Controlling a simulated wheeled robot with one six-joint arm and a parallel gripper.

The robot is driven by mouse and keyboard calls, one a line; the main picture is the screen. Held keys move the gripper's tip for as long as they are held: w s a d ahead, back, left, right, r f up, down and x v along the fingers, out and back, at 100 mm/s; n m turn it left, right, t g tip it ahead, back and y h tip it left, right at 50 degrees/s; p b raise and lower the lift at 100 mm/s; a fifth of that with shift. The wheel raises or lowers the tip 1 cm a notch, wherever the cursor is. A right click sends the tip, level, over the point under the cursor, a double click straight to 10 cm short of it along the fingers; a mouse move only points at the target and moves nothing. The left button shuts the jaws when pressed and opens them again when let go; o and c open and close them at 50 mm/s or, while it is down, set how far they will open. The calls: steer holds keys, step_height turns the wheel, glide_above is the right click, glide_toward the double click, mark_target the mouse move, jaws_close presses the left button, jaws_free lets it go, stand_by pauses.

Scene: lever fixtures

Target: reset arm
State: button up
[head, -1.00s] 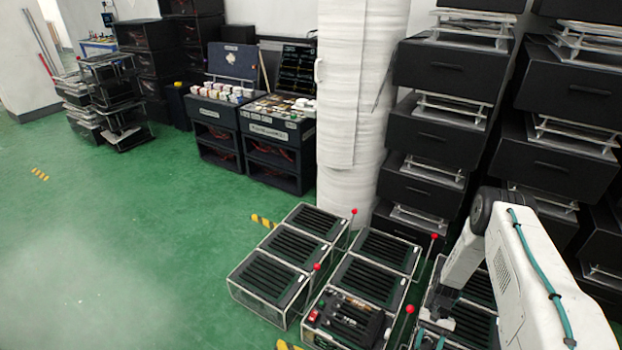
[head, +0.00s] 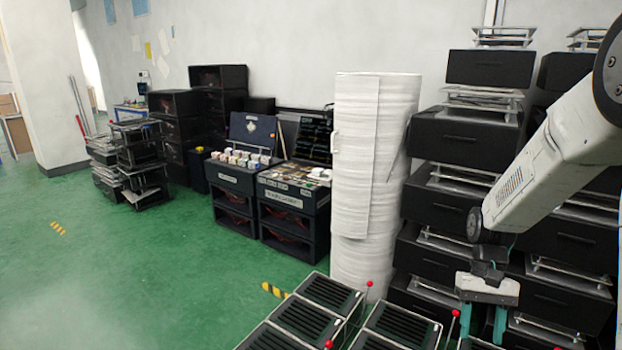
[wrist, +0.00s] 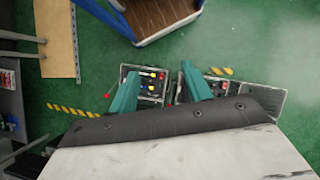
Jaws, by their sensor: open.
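My gripper (head: 484,325) hangs fingers-down at the lower right of the head view, its two teal fingers apart with nothing between them. In the wrist view my gripper (wrist: 157,84) is also open and empty. My white arm (head: 555,155) reaches in from the right edge, raised. Dark slatted lever fixtures (head: 331,293) stand on the floor at the bottom, partly cut off by the frame. Red lever knobs show beside them: one by the white roll (head: 369,284), one left of my gripper (head: 456,313), one at the bottom edge (head: 328,344).
A tall white wrapped roll (head: 365,180) stands behind the fixtures. Stacked black drawer units (head: 455,205) fill the right, behind my gripper. Two dark workbenches (head: 285,205) and a rack (head: 138,160) stand further back. Green floor (head: 120,270) is clear on the left.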

steer(key=s+a+r+n+t, duration=0.1)
steer(key=s+a+r+t, duration=0.2)
steer(key=s+r, duration=0.6)
steer(key=s+a+r+n+t+h, duration=0.1)
steer(key=s+a+r+t, duration=0.3)
steer(key=s+r, duration=0.6)
steer(key=shift+s+a+n+h, duration=0.3)
steer(key=shift+a+n, duration=0.1)
steer(key=shift+a, duration=0.15)
